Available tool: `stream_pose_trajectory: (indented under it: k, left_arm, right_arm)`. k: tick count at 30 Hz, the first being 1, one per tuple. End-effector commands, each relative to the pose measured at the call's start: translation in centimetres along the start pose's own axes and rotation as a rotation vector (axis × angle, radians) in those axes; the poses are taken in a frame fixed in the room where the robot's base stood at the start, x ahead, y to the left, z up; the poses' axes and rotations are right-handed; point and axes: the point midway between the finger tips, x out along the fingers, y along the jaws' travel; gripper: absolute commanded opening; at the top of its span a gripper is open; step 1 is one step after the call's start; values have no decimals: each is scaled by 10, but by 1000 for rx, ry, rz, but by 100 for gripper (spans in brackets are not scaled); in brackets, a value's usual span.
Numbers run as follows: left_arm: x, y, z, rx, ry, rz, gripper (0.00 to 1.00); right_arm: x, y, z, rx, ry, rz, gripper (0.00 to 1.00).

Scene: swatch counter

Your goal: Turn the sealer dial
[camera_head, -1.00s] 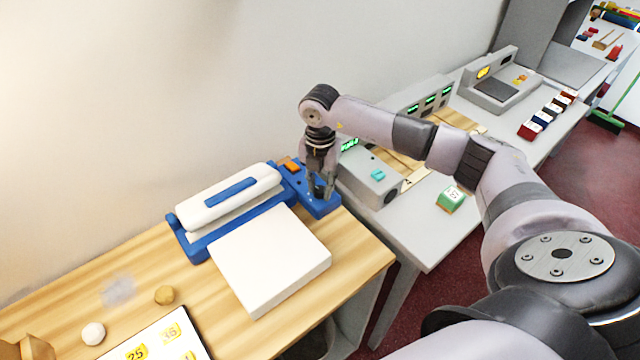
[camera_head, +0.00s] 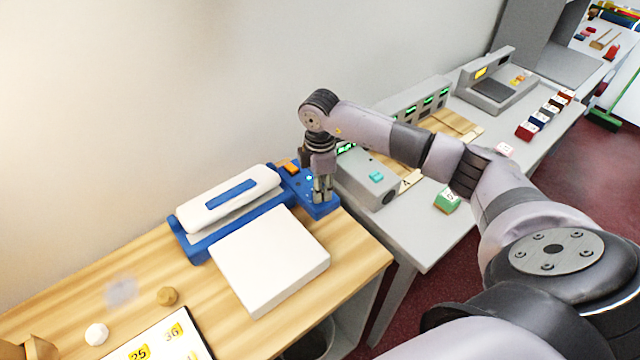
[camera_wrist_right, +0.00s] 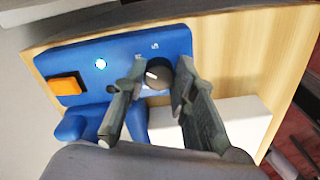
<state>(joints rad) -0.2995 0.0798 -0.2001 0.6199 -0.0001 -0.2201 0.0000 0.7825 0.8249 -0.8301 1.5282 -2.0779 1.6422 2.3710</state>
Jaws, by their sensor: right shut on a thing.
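The sealer (camera_head: 228,212) is blue and white and stands on the wooden counter. Its blue control panel (camera_wrist_right: 120,52) carries a black round dial (camera_wrist_right: 157,75) with a white pointer mark, an orange switch (camera_wrist_right: 66,87) and a small lit light (camera_wrist_right: 100,63). My right gripper (camera_head: 322,197) points down at the panel's right end. In the right wrist view my right gripper (camera_wrist_right: 156,88) has one finger on each side of the dial and is shut on it. In the head view the fingers hide the dial. My left gripper is not in view.
A white block (camera_head: 268,260) lies in front of the sealer. A grey device with a teal button (camera_head: 376,177) stands right of the panel, on a grey table. A green block (camera_head: 447,201) lies nearer the table's front edge. A wall runs behind the sealer.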

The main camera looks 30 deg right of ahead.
Motion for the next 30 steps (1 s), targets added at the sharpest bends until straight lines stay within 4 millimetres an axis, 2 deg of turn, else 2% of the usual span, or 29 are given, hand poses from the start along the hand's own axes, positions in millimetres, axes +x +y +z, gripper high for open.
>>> stream_pose_trajectory:
  k: [14,21,30]
  left_arm:
    - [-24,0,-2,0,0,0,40]
    - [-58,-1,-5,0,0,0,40]
    - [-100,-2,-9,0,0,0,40]
  right_arm:
    - [-4,-1,0,454,1,1,0]
    - [-8,-2,-1,664,3,-2,0]
    - [-8,-3,-2,835,2,-3,0]
